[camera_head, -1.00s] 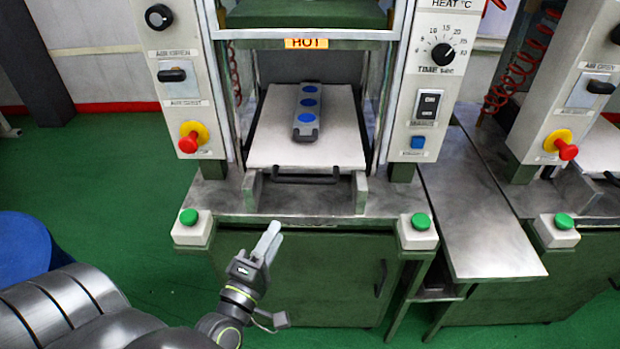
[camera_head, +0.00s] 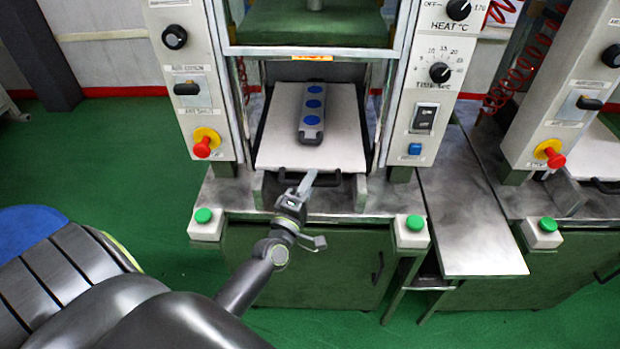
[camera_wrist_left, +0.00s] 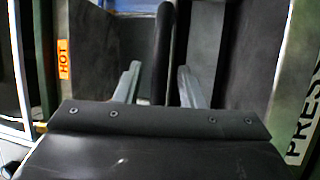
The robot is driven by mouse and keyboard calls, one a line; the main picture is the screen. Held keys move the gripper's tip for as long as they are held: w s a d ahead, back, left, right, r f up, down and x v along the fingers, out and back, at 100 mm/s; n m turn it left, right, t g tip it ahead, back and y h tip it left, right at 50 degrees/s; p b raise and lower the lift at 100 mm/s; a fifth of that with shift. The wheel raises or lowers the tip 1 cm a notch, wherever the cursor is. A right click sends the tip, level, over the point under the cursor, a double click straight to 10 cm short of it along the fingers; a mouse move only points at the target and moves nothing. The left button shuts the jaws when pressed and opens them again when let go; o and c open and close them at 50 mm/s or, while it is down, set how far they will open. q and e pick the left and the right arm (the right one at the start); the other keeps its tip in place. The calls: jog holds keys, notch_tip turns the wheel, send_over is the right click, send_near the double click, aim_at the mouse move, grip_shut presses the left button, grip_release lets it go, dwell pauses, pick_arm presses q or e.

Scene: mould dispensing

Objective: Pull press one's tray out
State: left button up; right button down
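Press one's tray (camera_head: 345,140) is a pale flat plate with dark edges, lying inside the press frame. A dark mould (camera_head: 313,122) with three blue round spots lies on it. The tray's black bar handle (camera_head: 335,181) is at its front edge. My left gripper (camera_head: 304,184) is at the left half of this handle. In the left wrist view the handle (camera_wrist_left: 163,45) runs between my two open fingers (camera_wrist_left: 158,75), with a gap visible on both sides. The fingers partly hide the handle in the head view. My right gripper is in neither view.
Metal guide blocks (camera_head: 361,192) flank the handle on the metal bench. Green buttons (camera_head: 415,222) sit at the bench's front corners. A red emergency knob (camera_head: 202,148) is on the left panel. A bare metal side table (camera_head: 470,235) stands at right, beside a second press.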

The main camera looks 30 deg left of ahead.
pick_arm(q)
jog(key=shift+w, duration=0.3)
grip_shut()
jog(key=shift+s, duration=0.1)
